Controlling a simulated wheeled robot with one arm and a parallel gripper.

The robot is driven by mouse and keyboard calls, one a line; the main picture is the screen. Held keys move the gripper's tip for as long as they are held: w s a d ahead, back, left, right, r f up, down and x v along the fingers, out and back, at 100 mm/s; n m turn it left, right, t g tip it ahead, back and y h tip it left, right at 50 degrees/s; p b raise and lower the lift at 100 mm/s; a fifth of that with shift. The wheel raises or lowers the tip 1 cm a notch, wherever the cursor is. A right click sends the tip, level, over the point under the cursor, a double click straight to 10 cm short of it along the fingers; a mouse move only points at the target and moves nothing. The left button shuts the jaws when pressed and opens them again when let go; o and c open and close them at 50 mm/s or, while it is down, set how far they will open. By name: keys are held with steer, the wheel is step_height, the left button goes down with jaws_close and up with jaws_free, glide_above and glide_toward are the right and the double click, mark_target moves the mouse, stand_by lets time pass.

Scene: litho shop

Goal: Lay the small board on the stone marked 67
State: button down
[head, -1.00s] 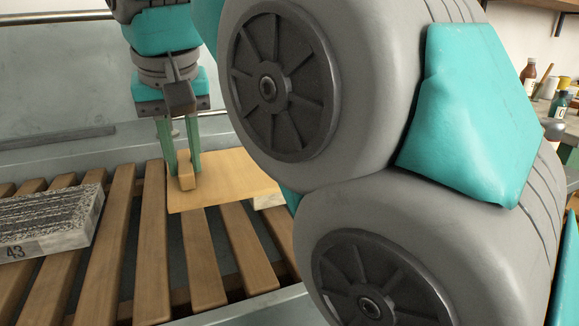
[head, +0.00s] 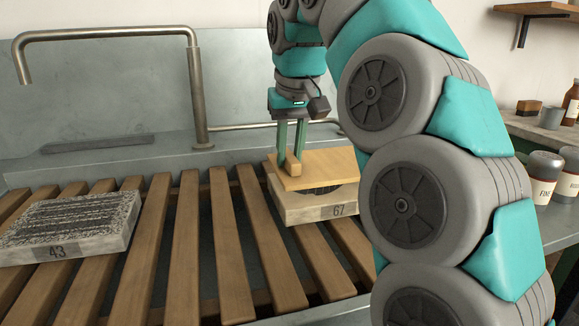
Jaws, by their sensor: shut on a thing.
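The small board (head: 325,167) is a flat tan wooden panel with a block-like handle (head: 291,168) on it. My gripper (head: 291,155) is shut on this handle. The board is over the back part of the stone marked 67 (head: 315,210), a pale block with a dark patch on top, part of which shows in front of the board. The board looks tilted, and I cannot tell whether it touches the stone. My arm hides what lies to the right of the stone.
A stone marked 43 (head: 70,225) lies on the wooden slats (head: 232,240) at left. A metal tap (head: 196,85) rises behind the slats. Slats between the two stones are bare.

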steer(key=shift+f, duration=1.6)
steer(key=shift+f, duration=0.1)
steer(key=c, duration=0.7)
jaws_free()
steer(key=shift+c, duration=0.2)
